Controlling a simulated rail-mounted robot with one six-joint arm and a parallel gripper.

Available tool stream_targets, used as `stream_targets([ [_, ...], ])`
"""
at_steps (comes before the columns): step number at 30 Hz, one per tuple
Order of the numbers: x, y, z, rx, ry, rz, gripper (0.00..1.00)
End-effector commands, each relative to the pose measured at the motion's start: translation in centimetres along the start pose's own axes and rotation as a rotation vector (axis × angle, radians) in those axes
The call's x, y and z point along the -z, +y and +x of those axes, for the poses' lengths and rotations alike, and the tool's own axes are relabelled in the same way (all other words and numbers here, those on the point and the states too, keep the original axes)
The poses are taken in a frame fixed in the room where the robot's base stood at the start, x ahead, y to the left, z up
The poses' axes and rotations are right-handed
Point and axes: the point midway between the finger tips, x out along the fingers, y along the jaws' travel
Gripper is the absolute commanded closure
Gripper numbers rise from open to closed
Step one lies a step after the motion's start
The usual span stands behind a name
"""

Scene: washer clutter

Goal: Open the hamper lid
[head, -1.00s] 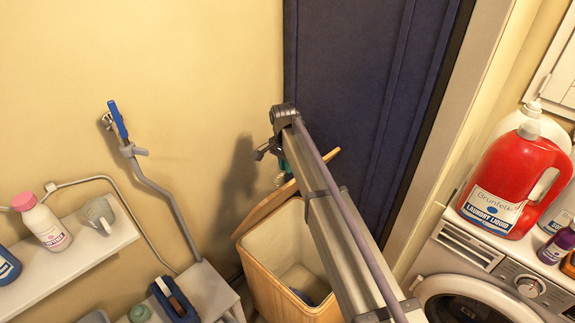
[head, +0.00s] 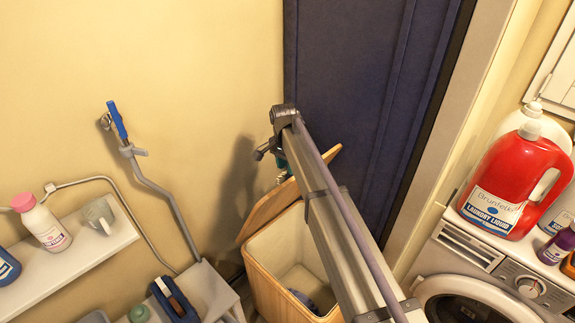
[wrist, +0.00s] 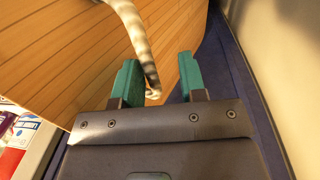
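The wooden hamper (head: 262,280) stands on the floor against the wall, its pale-lined inside showing. Its lid (head: 267,208) is raised and tilted up at the back; my arm covers part of it. My gripper (head: 284,170) is behind the raised lid, mostly hidden by the arm. In the wrist view, the slatted lid (wrist: 75,60) fills the upper left. My teal fingers (wrist: 158,65) are apart. A pale curved handle or cord (wrist: 137,35) hangs down between them, nearer the left finger; I cannot tell whether it touches.
A dark blue door panel (head: 345,80) is behind the hamper. A washer (head: 465,290) stands at right with a red detergent bottle (head: 512,180) on top. A white shelf (head: 75,260) with bottles and a grey pipe (head: 165,195) are at left.

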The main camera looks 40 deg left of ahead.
Motion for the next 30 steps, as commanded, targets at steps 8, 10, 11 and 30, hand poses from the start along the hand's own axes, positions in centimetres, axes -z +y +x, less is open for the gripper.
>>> stream_targets([
  [8, 0.0, 0.1, -5.5, 0.0, 0.0, 0.0, 0.62],
  [10, 0.0, 0.1, -7.3, 0.0, 0.0, 0.0, 0.62],
  [11, 0.0, 0.1, -8.1, 0.0, 0.0, 0.0, 0.62],
  [30, 2.0, 0.1, -8.8, 0.066, 0.116, 0.034, 0.78],
])
